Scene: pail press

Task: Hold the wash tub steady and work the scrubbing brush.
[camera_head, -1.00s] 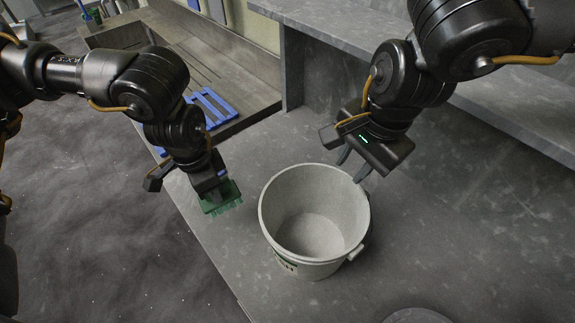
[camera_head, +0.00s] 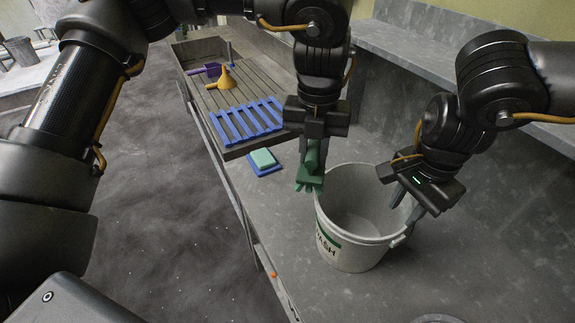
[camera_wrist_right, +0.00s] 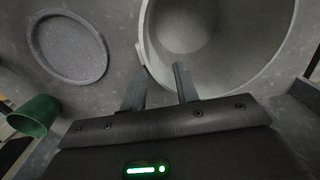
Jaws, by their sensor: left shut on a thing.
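The wash tub (camera_head: 345,253) is a white pail marked "WASH", upright on the grey counter. It also shows in the right wrist view (camera_wrist_right: 262,75). My left gripper (camera_head: 313,165) is shut on the green scrubbing brush (camera_head: 309,184), bristles down, at the tub's far left rim. I cannot tell whether the brush touches the tub. My right gripper (camera_head: 408,203) is open at the tub's right rim. In the right wrist view its fingers (camera_wrist_right: 160,85) are apart, with the rim showing between them; one finger overlaps the tub's inside. I see no firm contact.
A teal block (camera_head: 263,157) lies on a small blue tray (camera_head: 259,170) left of the tub. A green cup (camera_wrist_right: 33,116) and grey ring (camera_wrist_right: 68,47) show in the wrist view.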

